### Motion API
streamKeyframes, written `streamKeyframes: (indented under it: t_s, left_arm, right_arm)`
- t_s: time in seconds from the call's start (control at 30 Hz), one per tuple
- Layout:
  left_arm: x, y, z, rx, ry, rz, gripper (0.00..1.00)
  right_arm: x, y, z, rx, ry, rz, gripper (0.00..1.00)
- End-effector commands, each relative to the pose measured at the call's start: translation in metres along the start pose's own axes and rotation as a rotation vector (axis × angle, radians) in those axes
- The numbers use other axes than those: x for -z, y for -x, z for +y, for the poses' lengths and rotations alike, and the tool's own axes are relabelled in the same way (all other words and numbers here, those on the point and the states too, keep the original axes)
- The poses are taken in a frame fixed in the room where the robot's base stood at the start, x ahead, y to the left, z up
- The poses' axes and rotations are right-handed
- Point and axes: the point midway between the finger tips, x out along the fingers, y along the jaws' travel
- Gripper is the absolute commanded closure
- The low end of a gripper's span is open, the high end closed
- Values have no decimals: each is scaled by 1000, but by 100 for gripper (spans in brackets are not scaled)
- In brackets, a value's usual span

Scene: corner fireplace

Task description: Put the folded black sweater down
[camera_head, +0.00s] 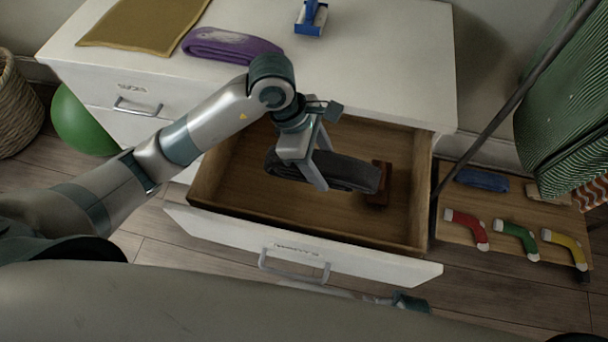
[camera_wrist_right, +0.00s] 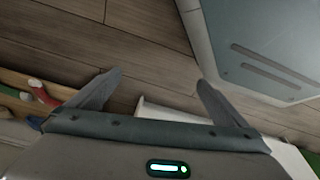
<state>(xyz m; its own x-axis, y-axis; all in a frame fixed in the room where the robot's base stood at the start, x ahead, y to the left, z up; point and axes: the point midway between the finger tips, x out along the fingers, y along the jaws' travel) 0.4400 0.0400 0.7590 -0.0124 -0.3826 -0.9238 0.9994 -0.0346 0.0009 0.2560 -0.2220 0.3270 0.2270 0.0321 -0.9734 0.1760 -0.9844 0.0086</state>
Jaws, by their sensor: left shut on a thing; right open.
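The folded black sweater (camera_head: 350,173) is a dark, flat roll in the head view, inside the outline of the open drawer (camera_head: 238,185). My left gripper (camera_head: 304,172) is shut on its left part from above. Whether the sweater touches the drawer floor I cannot tell. The drawer is pulled out from the white dresser (camera_head: 400,60). My right gripper (camera_wrist_right: 158,84) is open and empty in the right wrist view, with floorboards beyond its fingers.
A reddish-brown block (camera_head: 379,188) lies in the drawer, at the sweater's right end. A purple folded garment (camera_head: 230,46), a mustard cloth (camera_head: 140,24) and a blue object (camera_head: 311,18) lie on the dresser. Stockings (camera_head: 515,238) lie on a wooden board at right. The drawer's left side is bare.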

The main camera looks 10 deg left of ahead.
Motion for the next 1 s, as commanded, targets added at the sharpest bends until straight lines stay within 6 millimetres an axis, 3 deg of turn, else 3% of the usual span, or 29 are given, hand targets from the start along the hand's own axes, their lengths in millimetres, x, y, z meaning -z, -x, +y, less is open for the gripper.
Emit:
streamKeyframes:
  t_s: [0.47, 0.67, 1.0]
  left_arm:
    - [5, 0, -1, 0, 2, -1, 78]
    - [33, -4, -5, 2, 5, 2, 78]
    - [104, -15, -14, 3, 5, 1, 78]
  right_arm:
    - [0, 0, 0, 0, 0, 0, 2]
    - [-5, -5, 1, 0, -1, -2, 2]
    - [-18, -21, 2, -1, -2, -2, 2]
